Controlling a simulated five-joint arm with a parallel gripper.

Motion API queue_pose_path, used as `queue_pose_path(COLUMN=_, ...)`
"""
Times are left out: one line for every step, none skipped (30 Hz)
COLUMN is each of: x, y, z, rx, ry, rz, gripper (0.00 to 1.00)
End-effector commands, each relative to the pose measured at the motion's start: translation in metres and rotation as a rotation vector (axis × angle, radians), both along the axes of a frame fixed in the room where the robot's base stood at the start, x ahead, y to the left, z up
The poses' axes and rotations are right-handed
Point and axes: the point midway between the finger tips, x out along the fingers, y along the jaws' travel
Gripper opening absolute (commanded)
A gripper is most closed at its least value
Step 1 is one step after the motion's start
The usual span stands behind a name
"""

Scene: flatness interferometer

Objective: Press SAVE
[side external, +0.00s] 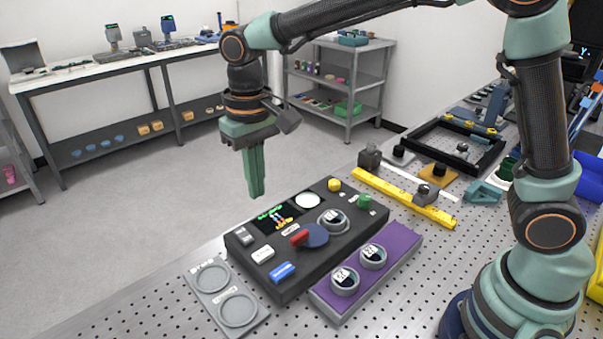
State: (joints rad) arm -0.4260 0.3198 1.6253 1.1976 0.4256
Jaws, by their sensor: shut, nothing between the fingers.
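A dark control panel (322,258) lies on the perforated metal table. It carries a small lit screen (278,216), a white rectangular button (263,254), a blue rectangular button (282,272), a grey switch (243,236), a round white button (307,200), a yellow knob (334,185) and a green knob (364,201). The lettering is too small for me to tell which control is SAVE. My gripper (257,194) points down with its fingers together and empty. In the picture it is just above the panel's back left edge, apart from the panel.
A red lever on a blue disc (316,236) and a round dial (332,220) stand up from the panel. A purple block (401,240) with two round pieces is at its right. A grey two-ring plate (212,282) is front left. A yellow rule (390,195) lies behind.

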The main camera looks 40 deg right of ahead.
Motion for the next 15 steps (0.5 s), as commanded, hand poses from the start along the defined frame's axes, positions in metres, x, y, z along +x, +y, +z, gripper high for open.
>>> queue_pose_path(x=0.0, y=0.0, z=0.0, rx=0.0, ry=0.0, rz=0.0, gripper=0.0)
queue_pose_path(x=0.0, y=0.0, z=-0.001, rx=0.0, ry=0.0, rz=0.0, gripper=0.0)
queue_pose_path(x=0.0, y=0.0, z=-0.002, rx=0.0, ry=0.0, rz=0.0, gripper=0.0)
queue_pose_path(x=0.0, y=0.0, z=-0.004, rx=0.0, ry=0.0, rz=0.0, gripper=0.0)
queue_pose_path(x=0.0, y=0.0, z=-0.006, rx=0.0, ry=0.0, rz=0.0, gripper=0.0)
queue_pose_path(x=0.0, y=0.0, z=-0.009, rx=-0.001, ry=0.001, rz=0.0, gripper=0.0)
queue_pose_path(x=0.0, y=0.0, z=-0.013, rx=-0.001, ry=0.002, rz=0.0, gripper=0.0)
queue_pose_path(x=0.0, y=-0.001, z=-0.017, rx=-0.001, ry=0.002, rz=0.0, gripper=0.0)
queue_pose_path(x=-0.001, y=-0.001, z=-0.024, rx=-0.002, ry=0.004, rz=0.0, gripper=0.0)
queue_pose_path(x=-0.001, y=-0.001, z=-0.029, rx=-0.002, ry=0.003, rz=0.0, gripper=0.0)
queue_pose_path(x=-0.001, y=-0.001, z=-0.035, rx=-0.002, ry=0.004, rz=0.0, gripper=0.0)
queue_pose_path(x=-0.001, y=-0.001, z=-0.043, rx=-0.002, ry=0.005, rz=0.0, gripper=0.0)
queue_pose_path(x=-0.001, y=-0.001, z=-0.049, rx=-0.002, ry=0.005, rz=0.0, gripper=0.0)
queue_pose_path(x=-0.001, y=-0.001, z=-0.055, rx=-0.002, ry=0.005, rz=0.0, gripper=0.0)
queue_pose_path(x=-0.001, y=-0.001, z=-0.063, rx=-0.002, ry=0.005, rz=0.0, gripper=0.0)
